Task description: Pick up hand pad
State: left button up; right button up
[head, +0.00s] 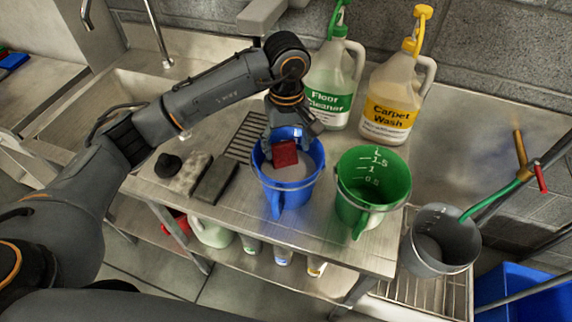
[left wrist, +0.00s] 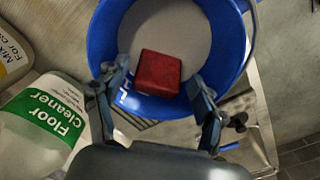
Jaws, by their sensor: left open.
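A red block-shaped pad (head: 285,153) shows inside the blue bucket (head: 283,189) on the steel counter. In the left wrist view the red pad (left wrist: 158,72) lies toward the near wall of the bucket (left wrist: 103,35), against its pale inside. My left gripper (head: 286,137) points down at the mouth of the bucket. Its fingers (left wrist: 158,85) are spread, one on each side of the red pad in the left wrist view, with gaps between. I cannot tell how far above the pad the fingertips are. My right gripper is not in view.
A green bucket (head: 373,188) stands close on the right. Floor Cleaner (head: 333,85) and Carpet Wash (head: 393,95) jugs stand behind.

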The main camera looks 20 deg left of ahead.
aim_at(285, 156)
pick_arm(q)
jog(key=f, duration=0.1)
jog(key=f+p, duration=0.1)
jog(key=f, duration=0.1)
jog(key=f+p, duration=0.1)
jog(key=shift+w+a+f, duration=0.2)
jog(key=shift+a+f, duration=0.1)
jog(key=shift+f+p, duration=0.3)
jog(key=shift+f, duration=0.2)
jog(key=c, duration=1)
